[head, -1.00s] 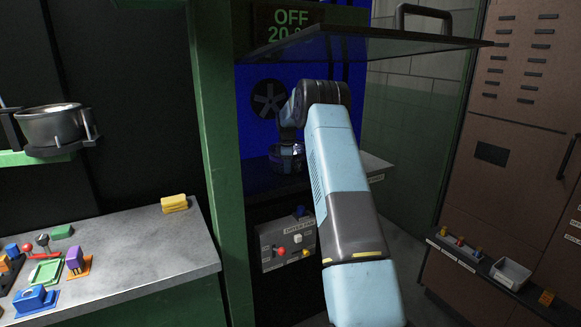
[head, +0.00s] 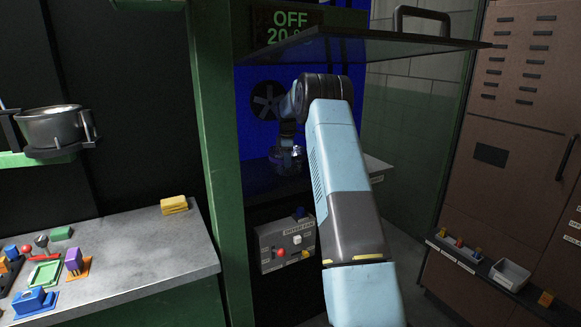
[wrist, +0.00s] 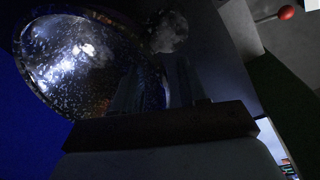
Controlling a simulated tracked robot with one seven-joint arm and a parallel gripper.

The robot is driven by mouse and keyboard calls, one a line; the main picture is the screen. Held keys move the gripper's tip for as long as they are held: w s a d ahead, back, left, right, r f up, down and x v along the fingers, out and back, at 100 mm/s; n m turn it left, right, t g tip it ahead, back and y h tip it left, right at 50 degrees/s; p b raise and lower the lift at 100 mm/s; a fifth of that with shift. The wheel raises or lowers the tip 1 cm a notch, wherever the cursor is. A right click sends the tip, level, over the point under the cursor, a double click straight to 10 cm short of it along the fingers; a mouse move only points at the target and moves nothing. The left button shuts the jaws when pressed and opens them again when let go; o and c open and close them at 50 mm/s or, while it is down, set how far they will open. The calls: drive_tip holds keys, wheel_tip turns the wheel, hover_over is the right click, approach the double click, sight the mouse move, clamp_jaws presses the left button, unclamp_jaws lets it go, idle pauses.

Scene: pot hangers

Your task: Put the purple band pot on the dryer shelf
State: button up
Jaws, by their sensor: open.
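A shiny metal pot (wrist: 75,60), speckled with what look like droplets, fills the upper left of the wrist view. I cannot make out a purple band on it. My gripper (wrist: 155,85) is open close beside this pot; whether it touches is too dark to tell. In the head view my arm reaches under the raised door into the blue-lit dryer, and my gripper (head: 284,158) is low over the dark dryer shelf (head: 262,182). There the pot is mostly hidden by my arm.
Another metal pot (head: 52,127) sits in a holder at the left. The glass door (head: 375,44) is raised above my arm. A green post (head: 212,150) bounds the dryer on the left. A control box (head: 286,243) is below the shelf. A yellow sponge (head: 174,205) lies on the counter.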

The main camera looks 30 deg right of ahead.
wheel_tip(320, 180, up, 8)
drive_tip(key=s, duration=0.1)
drive_tip(key=shift+a+f, duration=0.25)
idle(0.4)
